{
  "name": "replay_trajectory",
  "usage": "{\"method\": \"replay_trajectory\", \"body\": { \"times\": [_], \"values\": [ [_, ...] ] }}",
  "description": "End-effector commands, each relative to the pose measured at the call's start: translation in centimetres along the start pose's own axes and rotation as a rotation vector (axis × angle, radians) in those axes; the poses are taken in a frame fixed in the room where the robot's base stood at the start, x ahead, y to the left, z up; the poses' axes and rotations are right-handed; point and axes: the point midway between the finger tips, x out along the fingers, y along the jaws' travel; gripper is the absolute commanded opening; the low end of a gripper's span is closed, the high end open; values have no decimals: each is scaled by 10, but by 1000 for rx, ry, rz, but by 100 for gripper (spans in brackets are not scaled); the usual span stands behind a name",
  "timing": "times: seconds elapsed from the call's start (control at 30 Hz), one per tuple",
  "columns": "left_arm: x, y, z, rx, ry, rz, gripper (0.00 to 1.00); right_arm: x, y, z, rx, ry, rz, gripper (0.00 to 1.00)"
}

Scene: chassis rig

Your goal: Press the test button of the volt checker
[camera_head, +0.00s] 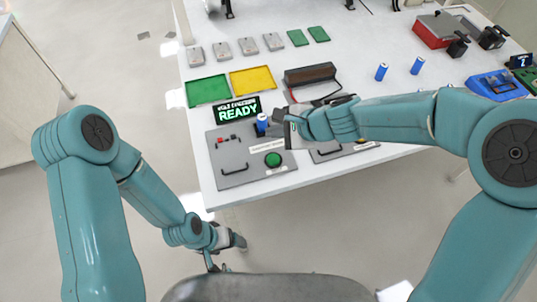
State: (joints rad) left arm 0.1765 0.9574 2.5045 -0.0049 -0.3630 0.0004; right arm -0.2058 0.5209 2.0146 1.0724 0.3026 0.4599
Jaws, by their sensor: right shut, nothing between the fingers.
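The volt checker (230,150) is a grey panel at the table's front left. Its dark display (237,110) reads READY in green. A round green button (273,160) sits at its lower right. A blue cell (262,124) stands upright at its back right; its base is partly hidden. My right gripper (277,127) is shut and empty, just right of the blue cell and above and behind the green button; I cannot tell if it touches the cell. My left gripper (238,241) hangs low in front of the table edge, away from the panel; its jaws are too small to read.
Green (207,91) and yellow (252,80) trays lie behind the panel. A brown-topped block (310,73) stands behind my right gripper. A second grey panel (335,152) is to the right. Blue cells (381,72), a red box (434,32) and a blue device (495,86) stand further right.

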Motion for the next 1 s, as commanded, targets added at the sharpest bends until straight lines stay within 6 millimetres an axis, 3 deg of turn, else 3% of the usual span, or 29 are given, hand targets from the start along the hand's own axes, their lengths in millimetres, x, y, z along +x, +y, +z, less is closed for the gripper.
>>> {"method": "replay_trajectory", "body": {
  "times": [0.33,0.8,1.0],
  "values": [
    [11,-4,0,1,-1,0,80,9,8,-7,2,1,1,0],
    [69,-25,-1,0,-1,0,80,58,39,-38,1,1,1,0],
    [80,-28,-1,1,0,0,80,65,44,-43,0,1,1,0]
  ]
}}
